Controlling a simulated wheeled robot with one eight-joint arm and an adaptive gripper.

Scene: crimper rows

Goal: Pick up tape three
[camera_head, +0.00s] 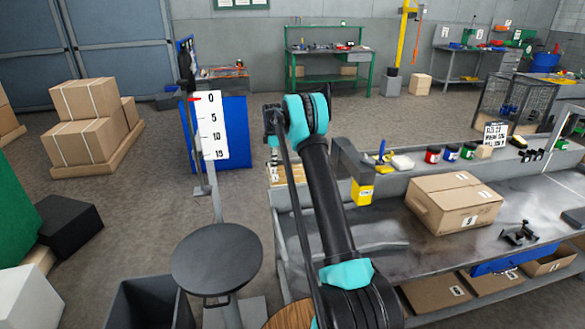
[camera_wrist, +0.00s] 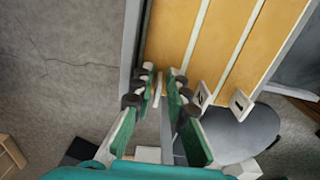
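No thing that I can clearly make out as tape three shows in either view. In the wrist view, an orange-yellow panel (camera_wrist: 222,50) is split into rows by pale strips. In the head view, a wooden panel (camera_head: 292,173) with a small label shows beside my arm, which hides my fingertips.
A grey bench (camera_head: 395,247) carries a cardboard box (camera_head: 455,203), a dark tool (camera_head: 519,234) and small coloured containers (camera_head: 433,154). A round dark stool (camera_head: 216,258) and a scale sign (camera_head: 210,127) stand left of my arm.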

